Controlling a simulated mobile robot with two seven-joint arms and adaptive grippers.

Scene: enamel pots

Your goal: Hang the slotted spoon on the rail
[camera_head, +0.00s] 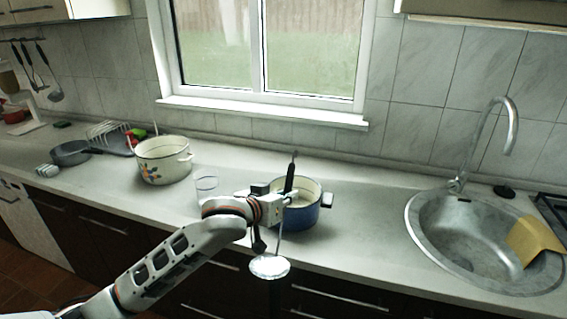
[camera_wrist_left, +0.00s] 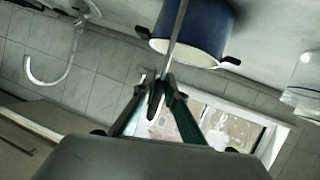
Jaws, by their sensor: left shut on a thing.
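The slotted spoon (camera_head: 270,267) hangs in my left gripper (camera_head: 284,199), its dark handle pointing up and its shiny round head down in front of the counter edge. My left gripper is shut on the spoon's handle; in the left wrist view the gripper (camera_wrist_left: 158,92) closes around it, and the spoon's thin shaft (camera_wrist_left: 178,35) runs up out of the frame. The rail (camera_head: 22,39) is on the tiled wall at the far left, with several dark-handled utensils hanging from it. It is far from the spoon. My right gripper is not in view.
A blue pot (camera_head: 300,216) stands just behind my left gripper. A glass (camera_head: 206,187), a cream pot (camera_head: 162,163), a grey pan (camera_head: 70,153) and a dish rack (camera_head: 106,133) stand leftward along the counter. The sink (camera_head: 470,240) is on the right.

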